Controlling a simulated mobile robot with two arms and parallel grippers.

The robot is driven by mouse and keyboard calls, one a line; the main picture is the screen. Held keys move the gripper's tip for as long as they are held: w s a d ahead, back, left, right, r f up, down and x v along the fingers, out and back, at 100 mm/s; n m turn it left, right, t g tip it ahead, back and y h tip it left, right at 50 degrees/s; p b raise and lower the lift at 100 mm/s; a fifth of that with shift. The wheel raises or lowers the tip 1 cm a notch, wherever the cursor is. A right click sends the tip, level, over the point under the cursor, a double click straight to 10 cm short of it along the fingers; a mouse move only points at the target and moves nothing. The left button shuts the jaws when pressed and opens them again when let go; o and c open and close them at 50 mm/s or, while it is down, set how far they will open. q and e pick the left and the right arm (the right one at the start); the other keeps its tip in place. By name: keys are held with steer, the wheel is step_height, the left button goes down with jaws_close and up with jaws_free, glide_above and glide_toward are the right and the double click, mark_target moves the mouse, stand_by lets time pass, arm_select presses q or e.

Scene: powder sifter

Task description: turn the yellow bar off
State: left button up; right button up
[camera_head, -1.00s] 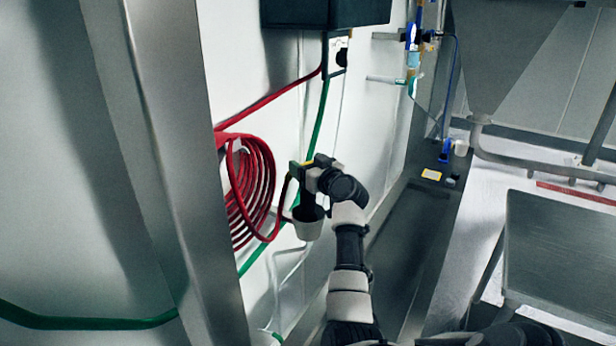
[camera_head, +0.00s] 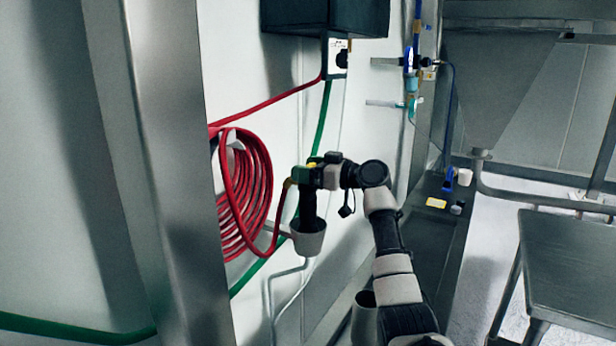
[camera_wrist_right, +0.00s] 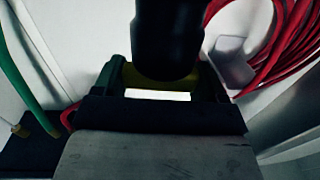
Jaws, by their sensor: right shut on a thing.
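The yellow bar (camera_head: 311,165) shows as a small yellow patch at the top of a dark upright nozzle (camera_head: 308,207), beside the red hose coil on the wall. The nozzle's lower end sits in a pale cup (camera_head: 308,238). My right gripper (camera_head: 303,174) is at the nozzle's top and is shut on the yellow bar. In the right wrist view a dim yellow-green part of the bar (camera_wrist_right: 132,75) lies between the dark fingers, behind the black nozzle body (camera_wrist_right: 167,38). Most of the bar is hidden by the fingers. My left gripper is not in view.
A coiled red hose (camera_head: 248,195) hangs close to the left of my gripper. A steel post (camera_head: 165,170) stands in front at left. A green hose (camera_head: 321,120) runs down the wall. A steel table (camera_head: 570,265) stands at right.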

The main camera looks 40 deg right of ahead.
stand_by(0.3)
steer(key=o, duration=0.9)
steer(key=shift+o, duration=0.2)
steer(key=b+v, duration=0.3)
steer(key=v, duration=0.7)
steer(key=shift+s+d, duration=0.15)
steer(key=shift+s, duration=0.25)
